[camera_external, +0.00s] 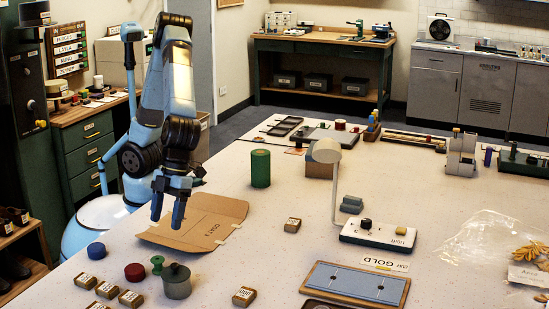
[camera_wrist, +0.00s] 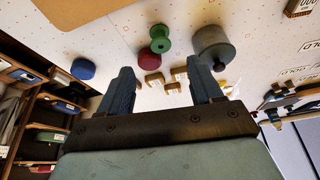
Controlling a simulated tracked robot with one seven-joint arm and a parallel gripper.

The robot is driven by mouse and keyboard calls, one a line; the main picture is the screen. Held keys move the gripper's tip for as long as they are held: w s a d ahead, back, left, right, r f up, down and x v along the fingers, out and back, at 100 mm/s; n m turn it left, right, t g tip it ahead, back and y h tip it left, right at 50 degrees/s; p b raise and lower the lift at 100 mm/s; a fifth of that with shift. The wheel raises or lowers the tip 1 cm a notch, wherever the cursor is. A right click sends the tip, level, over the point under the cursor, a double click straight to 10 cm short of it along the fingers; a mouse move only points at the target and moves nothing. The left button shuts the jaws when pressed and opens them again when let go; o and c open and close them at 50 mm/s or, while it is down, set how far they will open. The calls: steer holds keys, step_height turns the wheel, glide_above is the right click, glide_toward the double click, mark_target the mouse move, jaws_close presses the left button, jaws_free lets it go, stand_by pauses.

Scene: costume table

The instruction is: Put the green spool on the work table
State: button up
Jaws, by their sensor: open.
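A small green spool (camera_external: 157,265) stands on the white table (camera_external: 230,240) near its front left, between a dark red disc and a grey lidded pot. It also shows in the wrist view (camera_wrist: 159,40), upper middle, beyond my fingertips. My gripper (camera_external: 167,212) is open and empty, pointing down over the brown cardboard folder, behind and above the spool. In the wrist view my two fingers (camera_wrist: 162,75) are spread, with nothing between them. A green workbench (camera_external: 325,42) stands against the back wall; I cannot tell which is the work table.
The grey pot (camera_external: 177,281) is close right of the spool, the red disc (camera_external: 134,271) close left. A blue disc (camera_external: 96,250) and several small labelled blocks (camera_external: 107,290) lie nearby. A larger green cylinder (camera_external: 260,168) stands farther back. The table's middle has free room.

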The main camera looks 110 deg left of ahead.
steer(key=s+a+r+n+t+y, duration=0.1)
steer(key=a+r+n, duration=0.2)
steer(key=a, duration=0.5)
steer(key=s+a+r+n+t+y, duration=0.1)
steer(key=s+a+r+n+t, duration=0.2)
steer(key=a, duration=0.6)
steer(key=a+r+n+y, duration=0.2)
steer(key=a+r+n, duration=0.15)
steer(key=a, duration=0.45)
steer(key=s+a+r+n+t, duration=0.1)
steer(key=s+a+n+t, duration=0.1)
steer(key=s+a+n, duration=0.8)
steer(key=s+a, duration=0.4)
steer(key=a, duration=0.4)
steer(key=shift+s+r, duration=0.2)
steer(key=shift+s, duration=0.2)
